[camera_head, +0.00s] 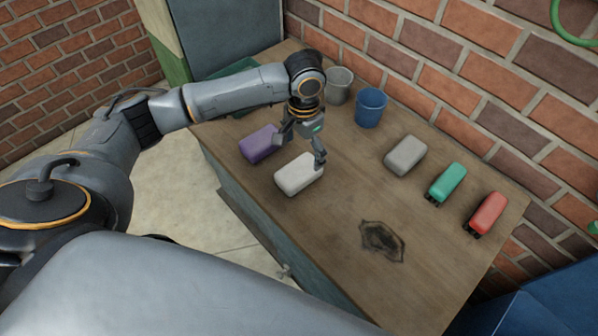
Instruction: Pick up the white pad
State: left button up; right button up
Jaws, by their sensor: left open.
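The white pad (298,175) lies on the wooden tabletop near its front left edge. My left gripper (300,155) is open over the white pad. One finger is at the pad's right end and the other is by its upper left side, near the purple pad. I cannot tell whether the fingers touch the white pad. My right gripper is not in view.
A purple pad (258,144) lies close on the left. A blue bucket (370,108) and a grey bucket (340,86) stand behind. A dark patch (381,240) marks the otherwise clear front tabletop.

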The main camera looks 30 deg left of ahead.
aim_at(303, 166)
pick_arm(q)
jog(key=shift+d+f+p, duration=0.1)
jog(key=shift+f+p, duration=0.45)
jog(key=shift+f, duration=3)
jog(key=c, duration=1.2)
